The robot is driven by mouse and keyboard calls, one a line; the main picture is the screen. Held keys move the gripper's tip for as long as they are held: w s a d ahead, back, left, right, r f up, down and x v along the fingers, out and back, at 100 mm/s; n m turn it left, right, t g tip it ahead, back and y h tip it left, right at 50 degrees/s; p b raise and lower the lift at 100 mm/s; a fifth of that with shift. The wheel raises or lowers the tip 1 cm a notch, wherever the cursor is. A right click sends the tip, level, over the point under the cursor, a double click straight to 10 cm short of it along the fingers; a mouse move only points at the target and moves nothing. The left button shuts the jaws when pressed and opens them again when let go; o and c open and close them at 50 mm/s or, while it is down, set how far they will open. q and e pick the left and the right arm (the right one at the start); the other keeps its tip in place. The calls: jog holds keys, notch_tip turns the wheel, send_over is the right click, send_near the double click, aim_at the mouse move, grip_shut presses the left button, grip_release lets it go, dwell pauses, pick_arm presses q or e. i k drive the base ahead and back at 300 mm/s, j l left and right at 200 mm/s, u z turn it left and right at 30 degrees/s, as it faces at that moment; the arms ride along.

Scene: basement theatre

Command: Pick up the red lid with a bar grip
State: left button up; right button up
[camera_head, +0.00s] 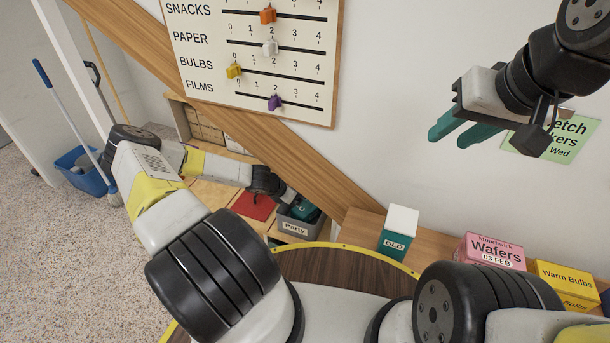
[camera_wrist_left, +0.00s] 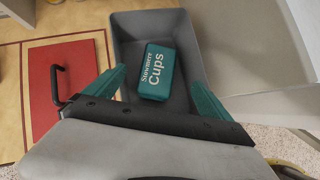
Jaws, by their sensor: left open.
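The red lid (camera_head: 257,206) lies flat beside a grey bin labelled Party, partly behind my left arm. A teal Cups box (camera_wrist_left: 157,72) lies in the bin between the fingers in the picture; the fingers hold nothing. My right gripper (camera_head: 452,136) is open and empty, raised before the wall.
The grey bin (camera_head: 293,226) stands right of the lid. A slanted wooden beam (camera_head: 310,180) crosses above it. An OLD box (camera_head: 397,238), Wafers box (camera_head: 490,250) and yellow bulbs box (camera_head: 565,281) stand to the right. A blue bucket (camera_head: 82,175) stands on the floor at left.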

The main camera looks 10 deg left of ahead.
aim_at(257, 207)
jog(key=k+j, duration=0.85)
